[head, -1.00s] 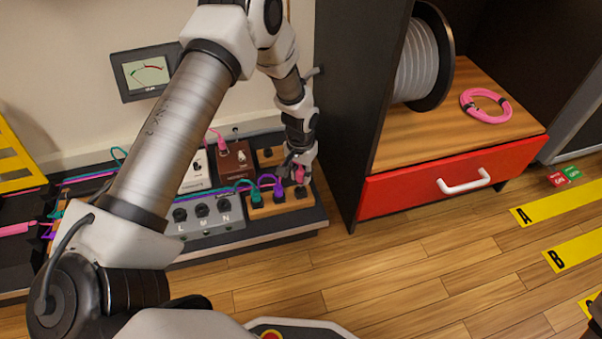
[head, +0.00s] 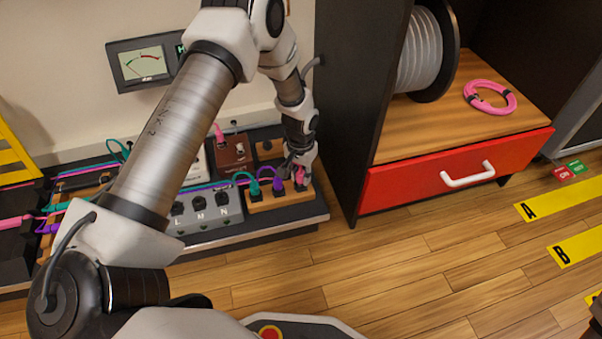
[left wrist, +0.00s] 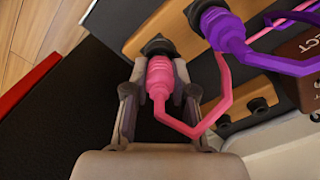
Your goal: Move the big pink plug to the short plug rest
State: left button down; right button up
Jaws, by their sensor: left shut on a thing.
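The big pink plug (left wrist: 159,80) is between the fingers of my left gripper (left wrist: 160,95), which is shut on it. In the left wrist view, its nose meets a black socket (left wrist: 157,46) at the end of a wooden plug rest (left wrist: 196,20). I cannot tell how deep it sits. In the head view, my left gripper (head: 300,174) is low over the right end of that rest (head: 262,204), and the pink plug (head: 300,173) shows partly. A purple plug (head: 278,184) and a teal plug (head: 254,187) stand in the same rest. My right gripper is not in view.
A grey box (head: 205,218) with knobs stands left, a brown pedal (head: 234,152) behind. A dark cabinet with a red drawer (head: 440,178) stands close on the right. The floor in front is clear.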

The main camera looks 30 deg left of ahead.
pick_arm(q)
jog(key=c, duration=0.9)
grip_release()
notch_tip(320, 180, up, 12)
